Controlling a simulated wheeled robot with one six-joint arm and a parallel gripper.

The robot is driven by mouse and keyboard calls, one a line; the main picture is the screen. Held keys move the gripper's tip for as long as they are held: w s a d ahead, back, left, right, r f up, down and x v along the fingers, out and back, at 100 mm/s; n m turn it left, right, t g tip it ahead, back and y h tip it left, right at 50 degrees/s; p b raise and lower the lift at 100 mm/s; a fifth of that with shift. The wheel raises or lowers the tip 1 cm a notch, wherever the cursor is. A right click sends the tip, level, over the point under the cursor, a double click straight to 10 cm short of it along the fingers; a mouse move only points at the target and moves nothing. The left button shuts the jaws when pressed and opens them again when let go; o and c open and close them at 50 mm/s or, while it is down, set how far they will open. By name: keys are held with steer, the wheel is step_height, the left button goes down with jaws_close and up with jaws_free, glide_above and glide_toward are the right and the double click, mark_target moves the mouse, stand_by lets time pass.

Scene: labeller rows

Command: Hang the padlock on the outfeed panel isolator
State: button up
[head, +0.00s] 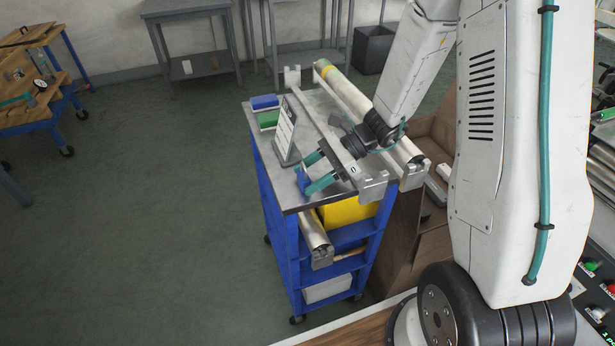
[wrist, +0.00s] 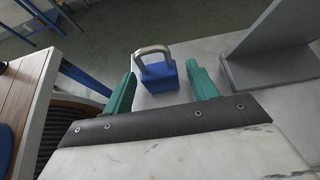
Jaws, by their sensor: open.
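The padlock (wrist: 162,78) has a blue body and a grey metal shackle. It stands on the grey top of the blue cart (head: 291,197), shackle upward. My gripper (wrist: 160,76) is open, with its teal fingers on either side of the padlock and a visible gap at each side. In the head view my gripper (head: 305,177) is low over the cart's near left edge, and a blue bit of the padlock (head: 302,180) shows between the fingers. The outfeed panel isolator cannot be made out in either view.
A grey upright sign holder (head: 286,135) stands close beside my gripper. Long rollers (head: 345,92) and a metal rail lie on the cart beneath my arm. Blue and green boxes (head: 266,102) sit at its far corner. A button panel (head: 594,285) is at the right edge.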

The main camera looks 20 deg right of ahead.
steer(key=c, duration=1.1)
steer(key=shift+o, duration=0.2)
steer(key=shift+r, duration=2.5)
